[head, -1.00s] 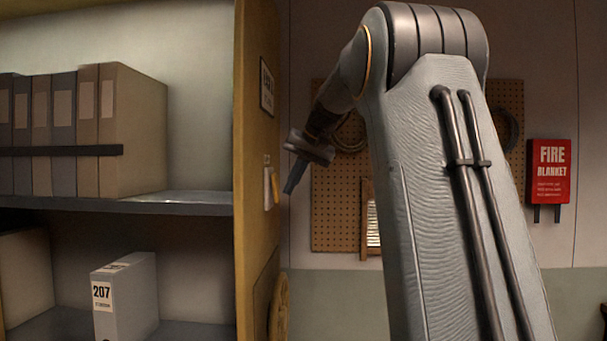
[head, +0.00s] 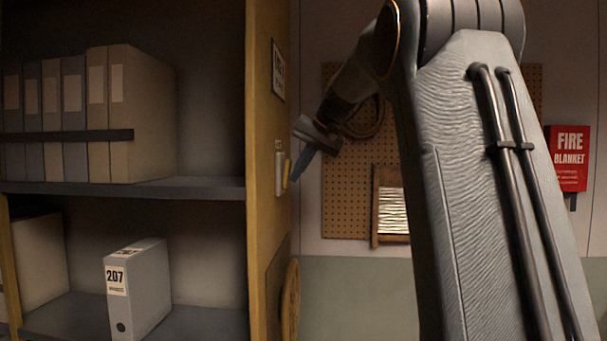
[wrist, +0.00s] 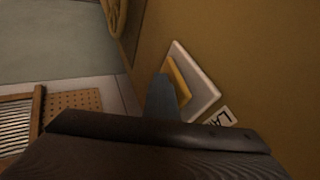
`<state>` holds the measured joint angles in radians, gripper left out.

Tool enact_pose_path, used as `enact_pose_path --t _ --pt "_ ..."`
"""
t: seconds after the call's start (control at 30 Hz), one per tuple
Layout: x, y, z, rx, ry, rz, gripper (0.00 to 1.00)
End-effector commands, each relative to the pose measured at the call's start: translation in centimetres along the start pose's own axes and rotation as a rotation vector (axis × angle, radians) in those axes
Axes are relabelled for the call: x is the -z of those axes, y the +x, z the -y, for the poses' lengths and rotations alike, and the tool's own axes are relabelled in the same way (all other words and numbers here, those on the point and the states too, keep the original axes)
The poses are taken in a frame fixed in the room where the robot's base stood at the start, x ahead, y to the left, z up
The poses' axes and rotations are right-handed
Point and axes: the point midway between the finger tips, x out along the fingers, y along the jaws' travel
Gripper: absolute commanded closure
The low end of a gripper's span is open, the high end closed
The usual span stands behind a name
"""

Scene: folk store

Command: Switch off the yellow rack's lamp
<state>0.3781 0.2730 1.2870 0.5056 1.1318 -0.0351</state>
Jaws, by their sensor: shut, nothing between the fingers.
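The yellow rack (head: 268,215) stands at the left, its end panel facing my arm. Its shelves are dark inside. On the end panel is a white switch plate (head: 280,172) with a yellow rocker (head: 287,172). In the wrist view the plate (wrist: 205,90) and rocker (wrist: 179,76) show beside my fingertips, above a small label (wrist: 222,117) that is partly hidden. My gripper (head: 298,176) is shut and empty, its tip close to the rocker. I cannot tell whether it touches. In the wrist view the shut fingers (wrist: 161,97) cover part of the plate.
Binders (head: 135,115) stand on the upper shelf, and a box file marked 207 (head: 140,285) stands below. A round yellow handwheel (head: 290,300) sticks out low on the end panel. A pegboard (head: 345,205) and a red fire blanket box (head: 570,160) hang on the back wall.

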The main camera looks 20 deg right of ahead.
Motion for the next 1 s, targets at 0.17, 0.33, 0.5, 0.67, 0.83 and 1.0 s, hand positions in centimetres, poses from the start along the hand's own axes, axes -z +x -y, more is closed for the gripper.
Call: enact_pose_path --t 0.17,0.33,0.5,0.67,0.83,1.0 --pt "0.1 -0.3 0.3 0.002 0.000 0.001 1.00" --pt "0.4 -1.0 0.6 0.003 0.000 0.000 1.00" --pt "0.7 -1.5 0.9 0.003 0.001 -0.002 1.00" --pt "0.7 -1.4 1.0 0.005 0.000 -0.002 1.00" --pt "0.7 -1.4 1.0 0.005 0.000 -0.001 1.00" --pt "0.9 -2.0 0.3 0.005 0.001 0.000 1.00"
